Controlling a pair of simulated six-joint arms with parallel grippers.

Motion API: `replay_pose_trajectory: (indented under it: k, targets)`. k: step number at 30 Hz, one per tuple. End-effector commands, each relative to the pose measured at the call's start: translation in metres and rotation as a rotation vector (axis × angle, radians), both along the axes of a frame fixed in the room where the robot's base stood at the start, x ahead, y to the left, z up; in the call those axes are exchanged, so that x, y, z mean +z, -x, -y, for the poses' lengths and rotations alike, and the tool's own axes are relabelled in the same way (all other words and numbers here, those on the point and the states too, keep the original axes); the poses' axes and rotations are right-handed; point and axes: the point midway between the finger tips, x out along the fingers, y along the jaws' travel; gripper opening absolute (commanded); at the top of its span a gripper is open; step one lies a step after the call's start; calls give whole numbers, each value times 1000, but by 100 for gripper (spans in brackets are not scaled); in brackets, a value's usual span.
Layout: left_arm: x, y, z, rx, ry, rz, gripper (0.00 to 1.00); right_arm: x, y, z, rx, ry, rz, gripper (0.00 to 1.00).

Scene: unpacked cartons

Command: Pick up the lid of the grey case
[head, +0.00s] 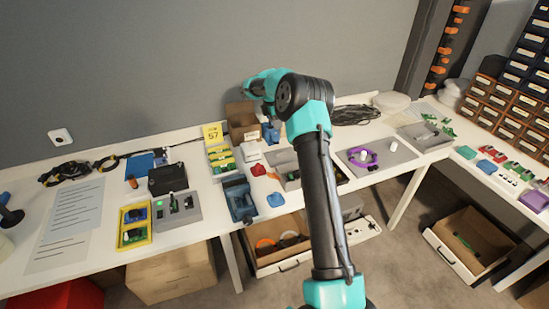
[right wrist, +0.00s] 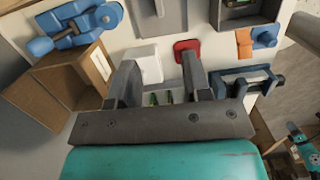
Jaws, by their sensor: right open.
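A flat grey piece (right wrist: 172,16), which may be the lid of the grey case, lies at the top edge of the right wrist view, cut off by the frame. In the head view a grey case (head: 284,166) sits mid-table, partly hidden behind my right arm; I cannot tell its lid from its base. My right gripper (right wrist: 159,60) is open and empty above the table. Its fingers frame a white box (right wrist: 143,62) and point toward the grey piece. My left gripper is out of view.
A cardboard box (right wrist: 60,82) and a blue vise (right wrist: 72,30) stand close to the gripper. A red block (right wrist: 187,46) and a blue holder (head: 238,200) lie nearby.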

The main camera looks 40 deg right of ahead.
Motion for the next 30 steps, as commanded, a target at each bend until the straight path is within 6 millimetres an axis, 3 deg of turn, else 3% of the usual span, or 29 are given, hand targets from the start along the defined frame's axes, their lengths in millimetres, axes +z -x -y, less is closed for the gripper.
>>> replay_pose_trajectory:
  k: [8,24,30]
  targets:
    - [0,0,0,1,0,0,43,-15,1,1,-1,-2,-1,45]
    - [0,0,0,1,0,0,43,-104,7,14,-1,-3,-1,45]
    - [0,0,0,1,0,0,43,-120,8,16,-2,-1,2,45]
